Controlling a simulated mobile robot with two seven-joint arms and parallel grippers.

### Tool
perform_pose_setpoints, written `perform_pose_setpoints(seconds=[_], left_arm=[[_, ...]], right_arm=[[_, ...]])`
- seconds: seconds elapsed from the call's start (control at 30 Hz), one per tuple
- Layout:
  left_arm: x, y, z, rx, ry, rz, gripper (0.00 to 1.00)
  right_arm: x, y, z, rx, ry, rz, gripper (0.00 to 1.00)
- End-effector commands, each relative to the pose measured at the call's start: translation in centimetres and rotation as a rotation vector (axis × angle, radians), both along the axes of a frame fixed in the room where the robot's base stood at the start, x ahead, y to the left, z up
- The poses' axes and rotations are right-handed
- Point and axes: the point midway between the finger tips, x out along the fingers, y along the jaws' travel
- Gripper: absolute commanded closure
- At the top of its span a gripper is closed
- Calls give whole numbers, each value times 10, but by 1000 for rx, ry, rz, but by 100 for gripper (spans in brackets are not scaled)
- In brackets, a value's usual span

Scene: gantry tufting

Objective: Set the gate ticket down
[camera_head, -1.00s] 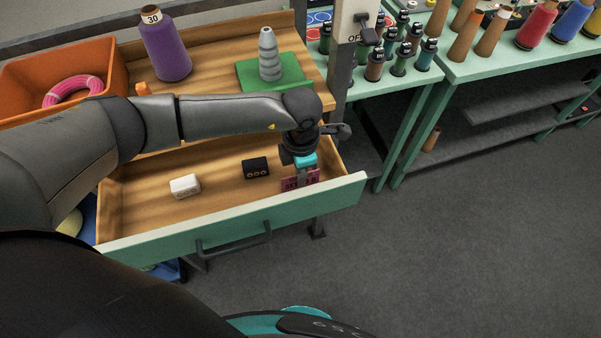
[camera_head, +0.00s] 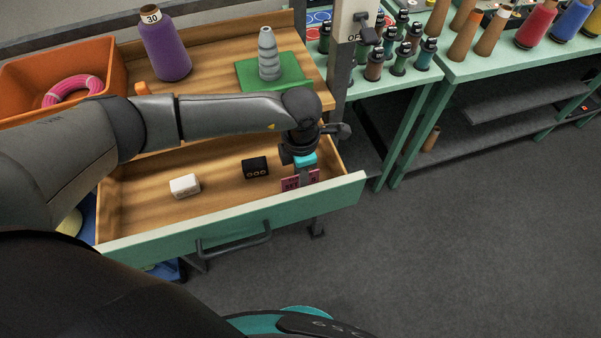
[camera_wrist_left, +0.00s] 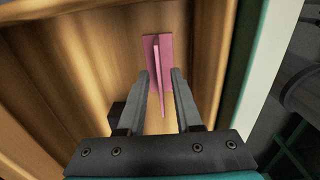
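The gate ticket (camera_head: 290,184) is a pink piece with dark lettering, low inside the open drawer near its right end. In the left wrist view the ticket (camera_wrist_left: 152,47) shows a flat pink base with a thin upright fin. My left gripper (camera_head: 302,178) points down into the drawer over the ticket. Its two fingers (camera_wrist_left: 163,76) stand either side of the fin, with a visible gap between them, so it looks open. The fingers hide part of the ticket in the head view. My right gripper is not in view.
The drawer (camera_head: 300,206) also holds a white block (camera_head: 185,186) and a black block (camera_head: 255,168), left of the gripper. Above are an orange bin (camera_head: 112,62), a purple cone (camera_head: 167,48) and a grey cone (camera_head: 268,55) on a green mat. The drawer's front and right walls are close to the gripper.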

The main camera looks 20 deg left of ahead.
Motion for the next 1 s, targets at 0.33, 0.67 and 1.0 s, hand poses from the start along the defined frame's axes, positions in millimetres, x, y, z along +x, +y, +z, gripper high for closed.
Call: perform_pose_setpoints(seconds=[0.33,0.67,1.0], left_arm=[[2,0,69,-2,-6,-1,67],[0,0,116,0,-1,-1,67],[0,0,121,0,-1,0,67]], right_arm=[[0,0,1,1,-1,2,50],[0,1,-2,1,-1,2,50],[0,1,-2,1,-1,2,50]])
